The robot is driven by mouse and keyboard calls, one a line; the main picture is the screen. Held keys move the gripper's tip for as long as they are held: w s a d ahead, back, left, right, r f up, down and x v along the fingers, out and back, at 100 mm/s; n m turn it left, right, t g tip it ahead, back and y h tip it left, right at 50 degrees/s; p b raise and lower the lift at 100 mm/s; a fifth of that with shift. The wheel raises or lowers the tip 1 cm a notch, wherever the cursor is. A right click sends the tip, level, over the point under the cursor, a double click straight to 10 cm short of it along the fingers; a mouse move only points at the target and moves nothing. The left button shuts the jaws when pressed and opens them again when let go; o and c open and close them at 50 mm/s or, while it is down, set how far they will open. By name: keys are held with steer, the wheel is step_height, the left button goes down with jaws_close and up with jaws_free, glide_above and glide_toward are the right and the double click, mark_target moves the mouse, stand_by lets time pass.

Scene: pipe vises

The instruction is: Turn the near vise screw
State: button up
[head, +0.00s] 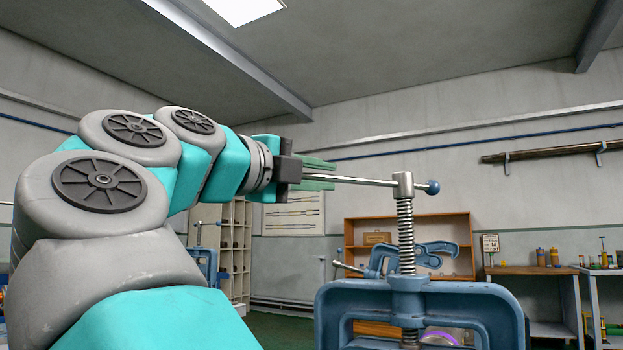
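The near vise (335,301) is a blue frame at the lower middle right, its lower part cut off by the picture edge. Its upright threaded screw (405,235) rises from the frame to a metal head (403,185). A steel handle bar (365,181) runs through the head, with a blue ball (433,187) on its right end. My gripper (320,175) has green fingers, at the bar's left end. The bar lies between the fingers in this view, and its left end is hidden there. I cannot tell whether the fingers press on it.
Another blue vise (205,255) is partly hidden behind my arm at left. A wooden shelf (462,232) with a blue clamp-like part (435,250) stands behind the near vise. Workbenches (530,270) with small items stand at right. The space above the screw is clear.

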steer(key=o, duration=0.4)
steer(key=v, duration=0.7)
steer(key=shift+s+a, duration=0.3)
stand_by(0.3)
